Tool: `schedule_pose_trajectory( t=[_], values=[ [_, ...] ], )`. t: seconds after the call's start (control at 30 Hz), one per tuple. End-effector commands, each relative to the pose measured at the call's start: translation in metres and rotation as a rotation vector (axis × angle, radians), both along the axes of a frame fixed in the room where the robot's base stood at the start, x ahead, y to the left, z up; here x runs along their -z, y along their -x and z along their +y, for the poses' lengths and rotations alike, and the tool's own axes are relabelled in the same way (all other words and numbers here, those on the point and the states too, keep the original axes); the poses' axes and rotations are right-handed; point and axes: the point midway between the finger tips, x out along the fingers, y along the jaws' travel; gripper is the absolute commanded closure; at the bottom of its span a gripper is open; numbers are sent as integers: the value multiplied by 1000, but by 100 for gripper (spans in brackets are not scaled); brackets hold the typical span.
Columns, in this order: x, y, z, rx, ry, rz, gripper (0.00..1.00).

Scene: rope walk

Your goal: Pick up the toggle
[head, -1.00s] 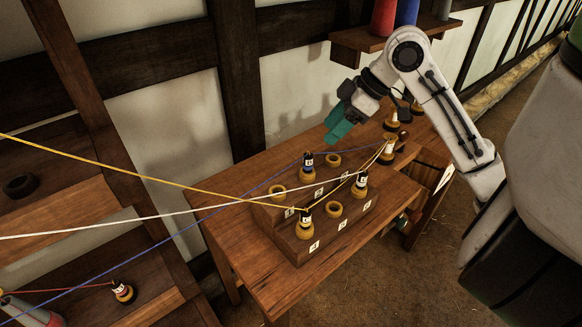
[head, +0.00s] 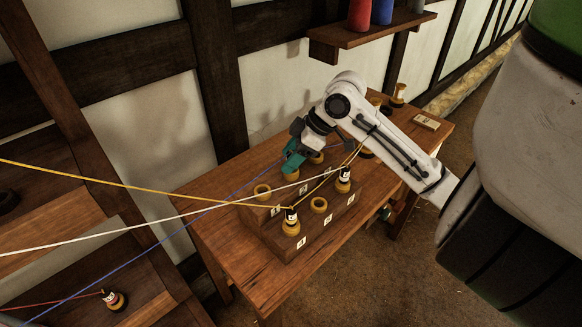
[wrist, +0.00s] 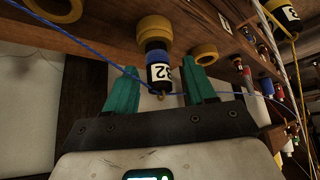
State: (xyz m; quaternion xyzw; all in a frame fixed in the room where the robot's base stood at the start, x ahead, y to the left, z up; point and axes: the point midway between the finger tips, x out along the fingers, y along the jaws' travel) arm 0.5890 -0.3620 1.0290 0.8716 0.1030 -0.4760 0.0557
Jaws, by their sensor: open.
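In the wrist view a dark toggle (wrist: 159,60) with a blue band and a white numbered label sits in a yellow-brown ring socket (wrist: 154,28). A blue line (wrist: 95,50) runs to it from both sides. My gripper (wrist: 160,72) is open, with one teal finger on each side of the toggle's labelled end. I cannot tell if either finger touches it. In the head view my gripper (head: 294,158) is at the back row of the stepped wooden block (head: 275,238) and hides this toggle.
Other toggles stand at the block's front left (head: 291,216) and right (head: 344,176), with yellow and white lines crossing above. Empty rings (head: 319,204) sit beside them. A wall shelf (head: 340,40) with spools hangs behind. The table's (head: 215,240) left part is clear.

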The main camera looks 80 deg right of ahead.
Motion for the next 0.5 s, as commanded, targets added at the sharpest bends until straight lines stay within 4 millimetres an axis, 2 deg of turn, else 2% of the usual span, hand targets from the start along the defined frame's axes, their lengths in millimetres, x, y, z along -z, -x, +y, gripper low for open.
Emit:
schedule_pose_trajectory(
  t=[0.23,0.5],
  values=[
    [1,-1,0,0,1,0,46],
    [1,-1,0,0,1,0,72]
  ],
)
